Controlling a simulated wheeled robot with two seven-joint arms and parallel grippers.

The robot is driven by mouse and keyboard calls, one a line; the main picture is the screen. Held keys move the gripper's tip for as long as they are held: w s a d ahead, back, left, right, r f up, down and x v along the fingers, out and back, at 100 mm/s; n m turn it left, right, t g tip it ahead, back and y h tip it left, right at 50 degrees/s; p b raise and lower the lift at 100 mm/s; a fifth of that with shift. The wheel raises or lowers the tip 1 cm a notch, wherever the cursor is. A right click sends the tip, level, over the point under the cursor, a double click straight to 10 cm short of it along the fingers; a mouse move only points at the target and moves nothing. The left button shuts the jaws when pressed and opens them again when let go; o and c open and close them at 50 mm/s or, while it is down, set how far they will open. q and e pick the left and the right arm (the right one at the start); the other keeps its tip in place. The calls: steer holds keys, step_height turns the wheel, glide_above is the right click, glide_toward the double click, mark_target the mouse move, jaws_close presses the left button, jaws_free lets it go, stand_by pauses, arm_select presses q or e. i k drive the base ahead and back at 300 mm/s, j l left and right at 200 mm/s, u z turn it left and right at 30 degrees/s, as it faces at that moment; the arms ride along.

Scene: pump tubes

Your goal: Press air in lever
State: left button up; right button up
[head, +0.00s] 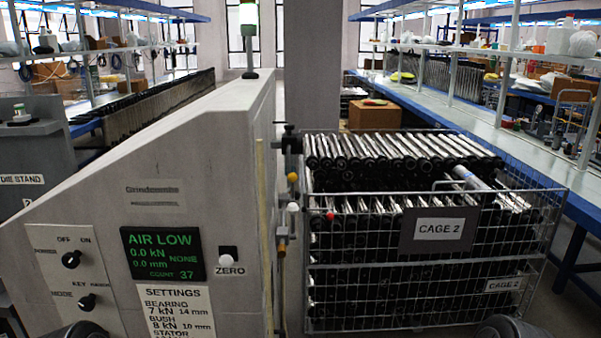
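A grey press cabinet (200,130) fills the left and middle of the head view. Its green-lettered display (162,254) reads "AIR LOW", 0.0 kN, 0.0 mm, "NONE", count 37. Small fittings with a yellow knob (292,177), a white knob (293,207) and a red knob (330,215) show at the cabinet's right edge. No label marks which one is the air in lever. Dark rounded parts of my own arms show at the bottom left and bottom right edges. Neither gripper's fingers are in view.
A wire cage (420,265) labelled "CAGE 2" (438,229), full of metal tubes, stands close to the cabinet's right side. The cabinet front has two black selector knobs (72,259) and a ZERO button (229,254). A long workbench (480,120) runs along the right.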

mark_target(292, 178)
steer(key=i+l+z, duration=0.15)
steer(key=z, duration=0.25)
steer(key=i+z, duration=0.2)
steer(key=z, duration=0.15)
steer(key=i+z, duration=0.2)
steer(key=z, duration=0.2)
steer(key=i+l+u, duration=0.15)
steer(key=i, duration=0.4)
steer(key=i+l+u, duration=0.15)
steer(key=i, duration=0.35)
steer(key=i+u, duration=0.2)
steer(key=u, duration=0.2)
steer(key=i+l+u, duration=0.2)
steer(key=u, duration=0.2)
